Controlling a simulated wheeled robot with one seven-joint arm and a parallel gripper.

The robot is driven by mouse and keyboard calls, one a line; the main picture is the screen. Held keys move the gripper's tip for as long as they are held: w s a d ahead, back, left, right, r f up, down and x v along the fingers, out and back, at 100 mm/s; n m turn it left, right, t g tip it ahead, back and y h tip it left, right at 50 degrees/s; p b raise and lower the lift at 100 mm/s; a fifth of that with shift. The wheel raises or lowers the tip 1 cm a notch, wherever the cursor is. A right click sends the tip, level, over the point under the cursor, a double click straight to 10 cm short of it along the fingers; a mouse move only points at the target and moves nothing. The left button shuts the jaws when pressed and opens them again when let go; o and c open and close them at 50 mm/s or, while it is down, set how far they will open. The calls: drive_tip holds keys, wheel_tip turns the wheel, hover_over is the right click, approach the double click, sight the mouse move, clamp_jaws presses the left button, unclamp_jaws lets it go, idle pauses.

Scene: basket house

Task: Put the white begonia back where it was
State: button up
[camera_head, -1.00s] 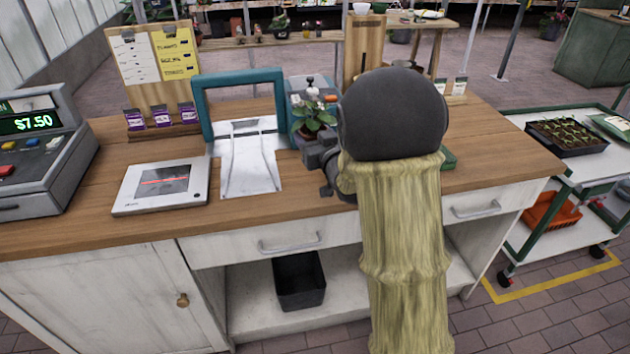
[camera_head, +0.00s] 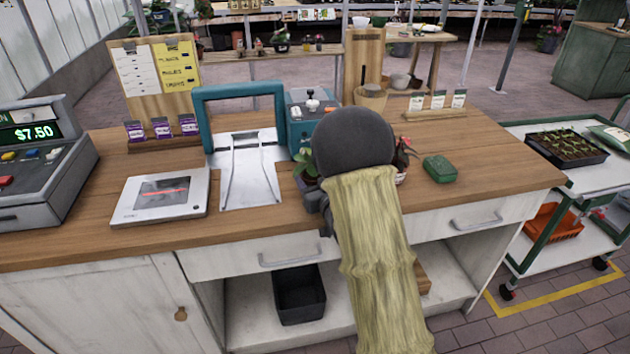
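A potted plant with green leaves (camera_head: 304,163) is partly visible left of the dark end of my arm, over the counter at the front right of the metal tray. Its white flowers are hidden behind my arm now; they showed in the earlier view. My gripper (camera_head: 317,199) is mostly hidden by my own arm, close against the pot. I cannot tell whether its fingers are closed on the pot, or whether the pot touches the counter.
A teal-framed machine with a metal tray (camera_head: 248,175) stands left of the plant. A flat scanner (camera_head: 160,194) and cash register (camera_head: 38,155) are further left.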

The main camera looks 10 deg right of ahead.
drive_tip(key=shift+f, duration=0.2)
drive_tip(key=shift+f, duration=0.15)
drive_tip(key=o, duration=1.1)
drive_tip(key=shift+c, duration=0.2)
drive_tip(key=shift+s, duration=0.15)
drive_tip(key=s, duration=0.2)
drive_tip(key=s+d+b, duration=0.1)
drive_tip(key=s, duration=0.5)
drive_tip(key=shift+s+d+r, duration=0.1)
drive_tip(key=shift+d+r, duration=0.2)
drive_tip(key=shift+s+f+b, duration=0.1)
drive_tip(key=shift+s+b, duration=0.15)
drive_tip(key=shift+b, duration=0.45)
drive_tip(key=shift+s+a+b, duration=0.1)
drive_tip(key=shift+s+b, duration=0.05)
drive_tip(key=shift+b, duration=0.8)
